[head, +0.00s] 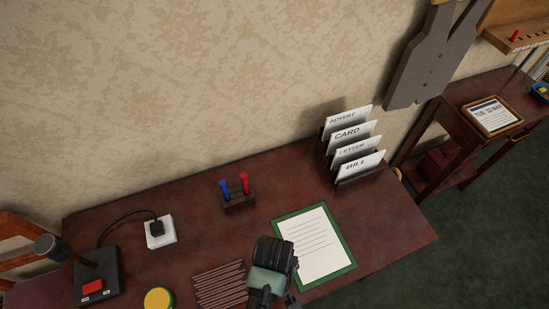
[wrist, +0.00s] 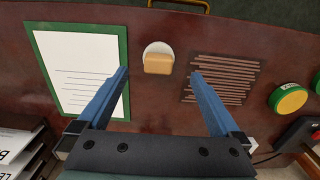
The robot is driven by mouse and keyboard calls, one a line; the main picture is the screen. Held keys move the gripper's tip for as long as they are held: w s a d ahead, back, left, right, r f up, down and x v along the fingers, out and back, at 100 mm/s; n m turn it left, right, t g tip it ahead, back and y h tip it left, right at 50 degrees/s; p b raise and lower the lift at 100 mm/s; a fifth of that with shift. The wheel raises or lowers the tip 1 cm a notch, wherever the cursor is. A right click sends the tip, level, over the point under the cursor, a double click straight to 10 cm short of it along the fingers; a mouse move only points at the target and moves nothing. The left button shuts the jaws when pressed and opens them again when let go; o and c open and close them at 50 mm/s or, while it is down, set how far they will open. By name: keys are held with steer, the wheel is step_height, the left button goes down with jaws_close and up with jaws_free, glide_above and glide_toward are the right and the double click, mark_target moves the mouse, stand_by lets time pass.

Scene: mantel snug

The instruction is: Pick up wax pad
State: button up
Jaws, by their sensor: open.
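A small tan block, which looks like the wax pad (wrist: 157,64), sits on a round white dish (wrist: 158,46) on the dark red-brown desk, in the wrist view. My gripper (wrist: 159,73) is open and empty. Its two blue fingers reach toward the block, one tip on either side of it in the picture, with clear gaps. I cannot tell how high the fingertips are above the desk. In the head view my arm's end (head: 270,272) hangs over the front of the desk, and the block and dish do not show there.
A green-bordered writing sheet (head: 314,245) lies on one side, and several thin brown sticks (head: 219,285) on the other. A yellow-and-green round tin (head: 158,298), a pen holder (head: 238,200), a white socket (head: 160,232) and a letter rack (head: 352,150) also stand on the desk.

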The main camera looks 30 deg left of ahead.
steer(key=shift+w+f, duration=0.15)
steer(key=shift+f, duration=3.3)
steer(key=c, duration=1.4)
